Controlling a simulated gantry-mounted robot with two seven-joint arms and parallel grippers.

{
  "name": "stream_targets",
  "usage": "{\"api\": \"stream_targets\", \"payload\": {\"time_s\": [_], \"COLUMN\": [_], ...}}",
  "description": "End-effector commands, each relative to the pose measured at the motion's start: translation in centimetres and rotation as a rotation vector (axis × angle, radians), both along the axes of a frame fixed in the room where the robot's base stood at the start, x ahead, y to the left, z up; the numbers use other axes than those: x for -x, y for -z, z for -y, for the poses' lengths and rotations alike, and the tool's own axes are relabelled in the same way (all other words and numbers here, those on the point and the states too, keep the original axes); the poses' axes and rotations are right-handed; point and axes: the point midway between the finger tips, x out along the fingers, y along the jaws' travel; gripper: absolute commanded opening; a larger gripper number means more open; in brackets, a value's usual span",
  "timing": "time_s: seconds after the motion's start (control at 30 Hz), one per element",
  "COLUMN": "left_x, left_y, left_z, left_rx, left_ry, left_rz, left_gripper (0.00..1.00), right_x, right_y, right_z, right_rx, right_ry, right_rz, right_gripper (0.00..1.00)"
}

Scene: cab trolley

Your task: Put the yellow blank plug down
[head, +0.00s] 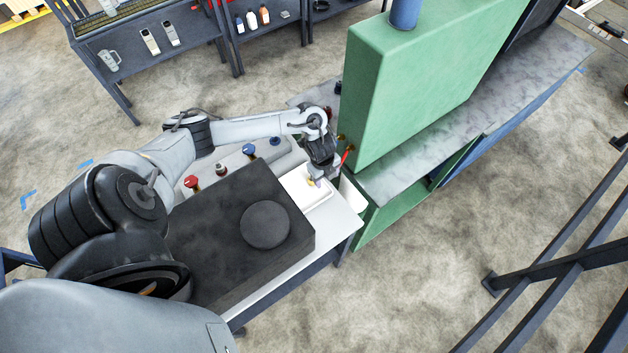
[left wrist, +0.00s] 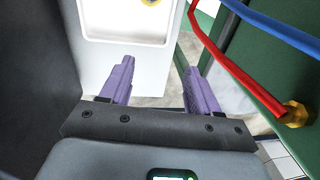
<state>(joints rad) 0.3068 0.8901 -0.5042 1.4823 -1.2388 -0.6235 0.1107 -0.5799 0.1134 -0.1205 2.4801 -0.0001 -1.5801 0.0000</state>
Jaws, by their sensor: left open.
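The yellow blank plug (head: 311,182) is a small yellow piece lying in the white tray (head: 318,198) on the trolley. In the left wrist view the yellow plug (left wrist: 150,2) is cut by the top edge, inside the white tray (left wrist: 90,22). My left gripper (head: 322,177) is beside the tray in the head view. In the left wrist view its two purple fingers (left wrist: 160,78) are apart with nothing between them, near the tray's edge. The plug lies beyond the fingertips, apart from them. My right gripper is not in view.
A green cabinet (head: 420,80) stands right of the gripper. A red hose (left wrist: 222,60) and a blue hose (left wrist: 280,32) run close by it, with a brass fitting (left wrist: 296,114). Red and blue knobbed pieces (head: 192,183) stand on the trolley behind a dark box (head: 215,225).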

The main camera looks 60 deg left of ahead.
Motion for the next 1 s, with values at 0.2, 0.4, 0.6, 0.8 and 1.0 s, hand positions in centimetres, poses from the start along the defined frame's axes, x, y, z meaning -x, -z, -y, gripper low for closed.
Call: {"api": "stream_targets", "payload": {"time_s": [0.2,0.4,0.6,0.8,1.0], "left_x": [0.8,5.3,11.5,14.8,15.2], "left_y": [0.0,-6.1,-10.3,-11.9,-12.1], "left_z": [16.8,22.0,20.3,19.2,19.0], "left_rx": [0.139,0.248,0.282,0.287,0.288], "left_ry": [-0.161,-0.646,-1.088,-1.284,-1.307], "left_rz": [0.259,0.329,0.226,0.148,0.137], "left_gripper": [0.61,0.61,0.61,0.61,0.61], "right_x": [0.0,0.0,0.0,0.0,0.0], "right_y": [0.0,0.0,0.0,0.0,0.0], "right_z": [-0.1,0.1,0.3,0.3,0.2], "right_rx": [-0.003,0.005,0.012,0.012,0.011], "right_ry": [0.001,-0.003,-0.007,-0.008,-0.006], "right_rz": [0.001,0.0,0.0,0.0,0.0], "right_gripper": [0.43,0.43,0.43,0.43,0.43]}}
